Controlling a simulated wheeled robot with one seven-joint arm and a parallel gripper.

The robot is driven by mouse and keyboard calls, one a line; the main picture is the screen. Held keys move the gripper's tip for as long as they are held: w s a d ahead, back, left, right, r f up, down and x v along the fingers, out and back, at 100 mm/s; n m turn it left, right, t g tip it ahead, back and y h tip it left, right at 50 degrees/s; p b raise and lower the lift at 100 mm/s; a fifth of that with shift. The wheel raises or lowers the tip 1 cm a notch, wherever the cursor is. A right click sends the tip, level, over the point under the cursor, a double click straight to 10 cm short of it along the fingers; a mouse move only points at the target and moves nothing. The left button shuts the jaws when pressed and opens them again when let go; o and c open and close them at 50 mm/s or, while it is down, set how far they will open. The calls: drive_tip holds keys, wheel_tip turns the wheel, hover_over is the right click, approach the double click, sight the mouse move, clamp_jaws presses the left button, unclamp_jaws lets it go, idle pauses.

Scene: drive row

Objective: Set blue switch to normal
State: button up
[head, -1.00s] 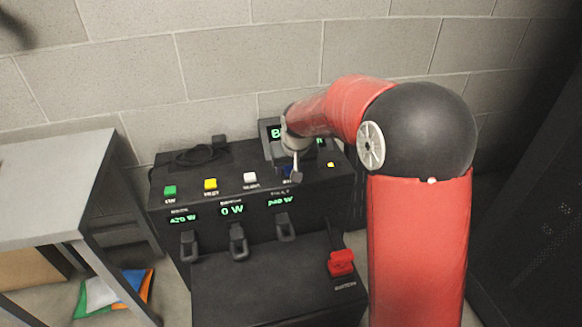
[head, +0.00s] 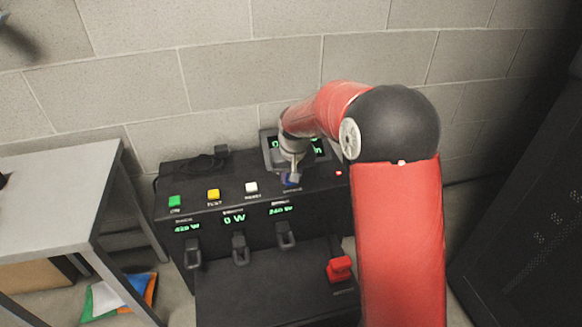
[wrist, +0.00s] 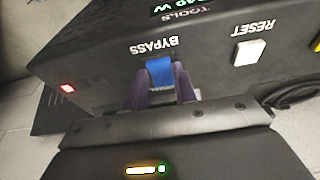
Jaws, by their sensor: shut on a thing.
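The blue switch (wrist: 160,71) is on the black panel, beside the printed word BYPASS, which shows upside down in the wrist view. My gripper (wrist: 161,88) has a dark finger on each side of the switch and is shut on it. In the head view, the gripper (head: 292,177) is over the switch and hides most of it; only a little blue (head: 288,183) shows. The exact tilt of the switch is hard to tell.
A white RESET button (wrist: 248,52), a yellow button (head: 213,194) and a green button (head: 174,201) share the panel. A small red light (wrist: 67,88) glows beside the switch. A red switch (head: 339,269) is lower front. A grey table (head: 60,195) stands left.

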drive_tip(key=shift+w+r+g+p, duration=0.2)
drive_tip(key=shift+r+g+p, duration=0.15)
drive_tip(key=shift+g+p, duration=0.45)
drive_tip(key=shift+f+p, duration=0.25)
drive_tip(key=shift+p, duration=0.3)
drive_tip(key=o, duration=1)
wheel_tip(320, 180, up, 8)
drive_tip(key=shift+s+f, duration=0.15)
drive_tip(key=shift+s, duration=0.15)
